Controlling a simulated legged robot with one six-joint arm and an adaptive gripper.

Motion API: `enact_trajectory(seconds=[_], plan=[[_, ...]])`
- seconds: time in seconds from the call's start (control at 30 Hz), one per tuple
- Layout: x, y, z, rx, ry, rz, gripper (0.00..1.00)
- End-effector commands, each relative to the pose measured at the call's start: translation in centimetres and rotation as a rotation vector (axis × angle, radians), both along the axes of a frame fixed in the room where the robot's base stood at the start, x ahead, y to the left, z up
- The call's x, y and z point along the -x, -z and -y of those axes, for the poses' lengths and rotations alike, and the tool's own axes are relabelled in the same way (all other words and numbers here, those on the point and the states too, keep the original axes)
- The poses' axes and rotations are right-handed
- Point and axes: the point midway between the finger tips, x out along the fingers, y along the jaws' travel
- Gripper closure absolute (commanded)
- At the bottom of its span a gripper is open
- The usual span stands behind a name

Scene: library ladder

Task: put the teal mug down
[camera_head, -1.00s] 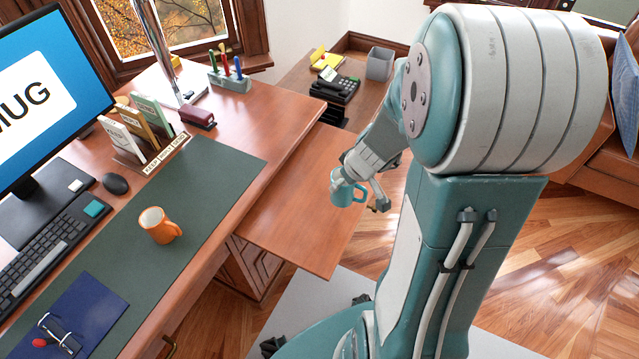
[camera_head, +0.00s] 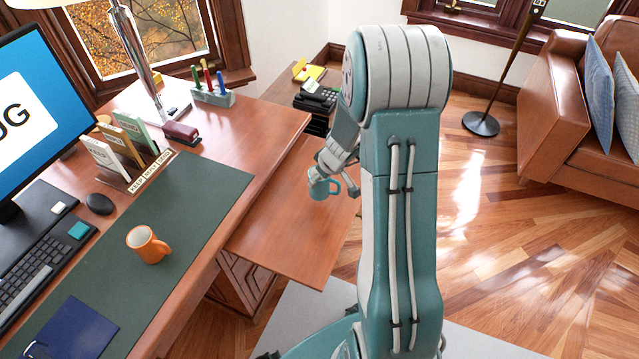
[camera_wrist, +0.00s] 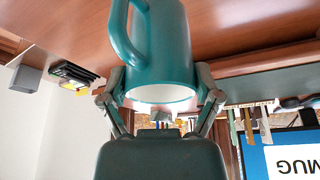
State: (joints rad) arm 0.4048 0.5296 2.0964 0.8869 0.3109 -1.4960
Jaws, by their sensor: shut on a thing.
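The teal mug (camera_head: 321,190) is in my gripper (camera_head: 334,176) over the lower pull-out wooden leaf (camera_head: 290,235) beside the desk in the head view. In the wrist view the teal mug (camera_wrist: 165,50) fills the top middle, with its handle to the left. Both fingers of my gripper (camera_wrist: 160,92) press on its sides near the pale rim. The wrist picture looks upside down. I cannot tell whether the mug's base touches the leaf or hangs a little above it.
An orange mug (camera_head: 147,245) stands on the green desk mat (camera_head: 190,215). A stapler (camera_head: 182,132), a pen holder (camera_head: 212,97) and a letter rack (camera_head: 135,160) stand farther back. The leaf's front part is bare.

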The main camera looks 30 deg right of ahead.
Motion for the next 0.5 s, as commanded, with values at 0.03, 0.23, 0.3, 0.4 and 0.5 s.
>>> enact_trajectory(seconds=[0.03,0.23,0.3,0.4,0.5], plan=[[-0.4,0.5,0.1,-0.002,0.001,0.0,0.8],[-1.5,1.9,0.3,-0.001,0.001,0.0,0.8],[-1.5,2.8,0.2,-0.004,0.002,-0.001,0.8],[-1.5,4.0,0.3,-0.003,0.001,-0.001,0.8],[-1.4,4.6,0.3,-0.001,0.001,0.0,0.8]])
